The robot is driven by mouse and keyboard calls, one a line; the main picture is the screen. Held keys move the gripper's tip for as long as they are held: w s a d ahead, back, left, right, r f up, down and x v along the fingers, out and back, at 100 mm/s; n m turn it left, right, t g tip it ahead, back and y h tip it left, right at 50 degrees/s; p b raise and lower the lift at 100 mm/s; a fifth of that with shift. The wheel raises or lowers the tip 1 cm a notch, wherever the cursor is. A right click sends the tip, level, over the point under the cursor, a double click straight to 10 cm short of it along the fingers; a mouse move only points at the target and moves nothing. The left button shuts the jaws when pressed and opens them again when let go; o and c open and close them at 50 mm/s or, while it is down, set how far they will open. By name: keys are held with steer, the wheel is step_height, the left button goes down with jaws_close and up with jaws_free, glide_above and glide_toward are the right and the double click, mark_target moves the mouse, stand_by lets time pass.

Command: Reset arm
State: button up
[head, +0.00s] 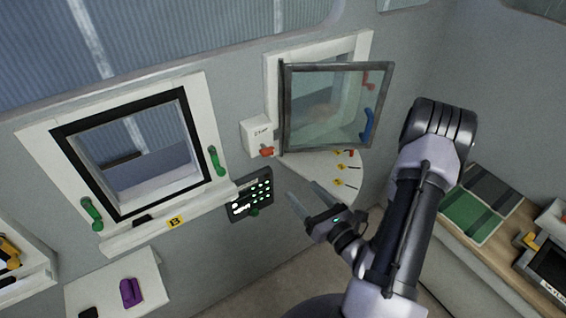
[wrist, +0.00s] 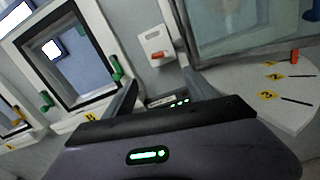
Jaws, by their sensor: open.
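My gripper (head: 303,200) is open and empty in the head view, its two dark fingers pointing up and left toward the wall. It is in front of a small black panel with lit dots (head: 251,195), apart from it as far as I can tell. In the wrist view the fingers of my gripper (wrist: 166,92) spread apart at the middle, and part of the lit panel (wrist: 168,101) shows between them. My arm reaches in from the lower right in the head view.
A framed glass pane (head: 336,108) with a blue handle stands swung out above a white ledge (head: 318,172) with yellow labels. A white box with a red lever (head: 258,137) is on the wall. A black-framed window (head: 135,160) with green handles is left. A wooden counter (head: 490,235) lies right.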

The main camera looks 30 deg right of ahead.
steer(key=shift+a+r, duration=0.1)
steer(key=a+r+n+g+y+b, duration=0.3)
steer(key=a+n+y, duration=0.3)
steer(key=a, duration=0.2)
steer(key=a+r+n+g+y+b, duration=0.2)
steer(key=a+r+n+y+b, duration=0.1)
steer(key=a+n+y, duration=0.4)
steer(key=s+a+f+n+g+h+b, duration=0.1)
steer(key=s+a+f+n+g+b, duration=0.35)
steer(key=s+a+n+g, duration=0.65)
steer(key=s+d+f+n+h+b, duration=0.1)
steer(key=s+f+n+h+b, duration=0.35)
steer(key=n+h, duration=0.2)
steer(key=w+d+r+n+t+h+b, duration=0.2)
steer(key=w+d+r+t+h, duration=0.1)
steer(key=d+r+h, duration=0.1)
steer(key=shift+d+r+n+t, duration=0.2)
steer(key=shift+r+n+t, duration=0.1)
steer(key=shift+n+t, duration=0.1)
